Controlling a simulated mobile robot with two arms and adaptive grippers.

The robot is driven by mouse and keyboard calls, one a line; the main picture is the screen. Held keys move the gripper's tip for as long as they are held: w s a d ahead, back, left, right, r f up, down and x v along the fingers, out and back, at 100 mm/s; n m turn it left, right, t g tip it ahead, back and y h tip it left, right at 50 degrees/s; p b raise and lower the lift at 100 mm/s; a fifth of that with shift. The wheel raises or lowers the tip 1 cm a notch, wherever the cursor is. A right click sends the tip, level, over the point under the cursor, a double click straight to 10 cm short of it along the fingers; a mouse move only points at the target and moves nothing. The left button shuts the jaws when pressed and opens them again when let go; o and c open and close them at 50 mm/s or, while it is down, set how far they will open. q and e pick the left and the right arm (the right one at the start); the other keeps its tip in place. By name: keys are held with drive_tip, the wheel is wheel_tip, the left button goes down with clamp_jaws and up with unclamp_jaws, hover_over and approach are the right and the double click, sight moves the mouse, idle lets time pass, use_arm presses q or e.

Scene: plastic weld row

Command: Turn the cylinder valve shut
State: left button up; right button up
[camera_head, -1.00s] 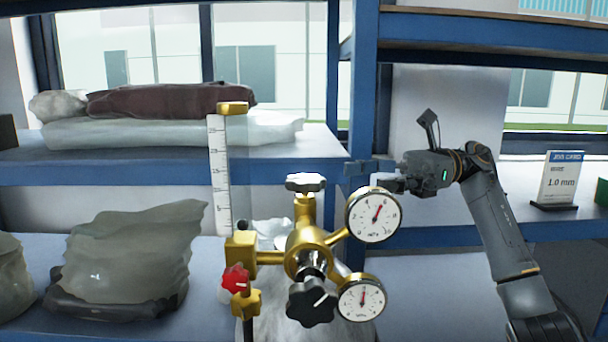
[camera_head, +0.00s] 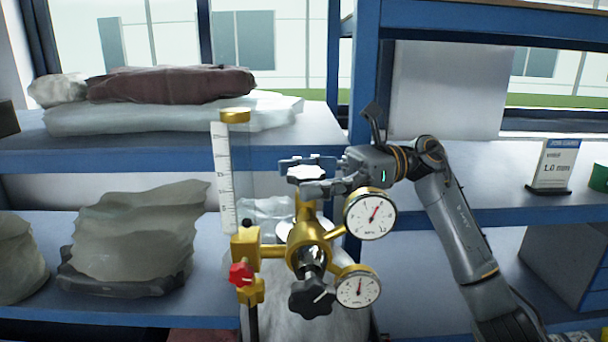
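The cylinder valve's silver handwheel (camera_head: 306,173) sits on top of the brass valve stem (camera_head: 307,208), above the gas cylinder (camera_head: 290,318). My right gripper (camera_head: 303,174) reaches in from the right with its fingers apart, one behind and one in front of the handwheel. The handwheel is partly hidden by the near finger, and I cannot tell whether the fingers touch it. A black regulator knob (camera_head: 311,298) points forward below the brass body. My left gripper is not in view.
Two round gauges, the upper (camera_head: 370,213) and the lower (camera_head: 358,287), stand right of the brass body. A flow tube (camera_head: 224,178) with a red knob (camera_head: 240,274) stands at left. Blue shelves with wrapped bundles (camera_head: 171,84) are behind; a sign (camera_head: 555,164) stands at right.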

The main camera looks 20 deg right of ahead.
drive_tip(key=c, duration=1)
drive_tip(key=shift+f+t+b, duration=0.15)
drive_tip(key=shift+t+b, duration=0.15)
drive_tip(key=shift+b, duration=0.3)
drive_tip(key=m+t+b, duration=0.3)
drive_tip(key=t, duration=0.1)
drive_tip(key=shift+f+b, duration=0.15)
drive_tip(key=shift+b, duration=0.25)
drive_tip(key=shift+m+t+h+b, duration=0.3)
drive_tip(key=shift+m+t+b, duration=0.1)
drive_tip(key=shift+t, duration=0.4)
drive_tip(key=shift+r+m+t+h+b, duration=0.25)
drive_tip(key=shift+m+t+h, duration=0.25)
drive_tip(key=shift+m+t, duration=0.5)
drive_tip(key=shift+r+m+t+h, duration=0.1)
drive_tip(key=shift+m+t+h, duration=0.6)
drive_tip(key=shift+t, duration=0.45)
drive_tip(key=shift+m+t+h, duration=0.6)
drive_tip(key=shift+m+t, duration=0.1)
drive_tip(key=shift+t, duration=0.45)
drive_tip(key=shift+w+m, duration=0.1)
drive_tip(key=shift+m, duration=0.2)
drive_tip(key=o, duration=1.2)
drive_tip(key=shift+d, duration=0.1)
